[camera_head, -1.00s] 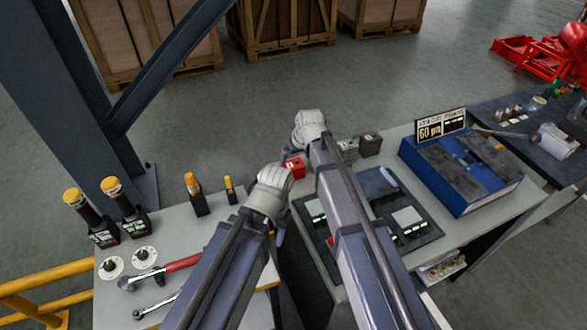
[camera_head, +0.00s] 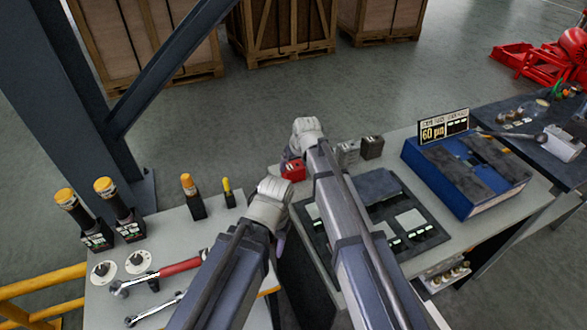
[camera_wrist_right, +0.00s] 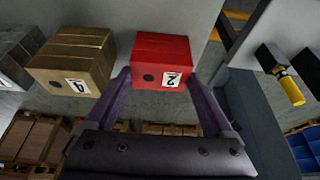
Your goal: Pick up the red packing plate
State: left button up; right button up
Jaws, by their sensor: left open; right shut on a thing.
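The red packing plate (camera_wrist_right: 161,62) is a red block with a white label marked 2. In the right wrist view it sits between the fingertips of my right gripper (camera_wrist_right: 159,82), which is shut on it. In the head view the red plate (camera_head: 293,171) shows just below my right gripper (camera_head: 293,158), at the grey table's left far corner. I cannot tell whether it is clear of the table. My left gripper (camera_head: 279,238) is lower and nearer, over the gap between the tables. It is open and holds nothing visible; its wrist hides most of the fingers.
A tan block marked 4 (camera_wrist_right: 74,62) stands close beside the red plate, with a grey block (camera_wrist_right: 18,57) beyond. A dark tray (camera_head: 420,232), a blue case (camera_head: 467,175) and a sign (camera_head: 444,126) lie right. The left table holds wrenches (camera_head: 160,272) and upright yellow-capped tools (camera_head: 115,205).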

aim_at(294, 167)
grip_shut()
jog(key=shift+r, duration=0.1)
dwell(0.3)
notch_tip(294, 167, up, 10)
jog(key=p, duration=1)
jog(key=shift+f+b, duration=0.4)
jog(key=shift+f, duration=0.1)
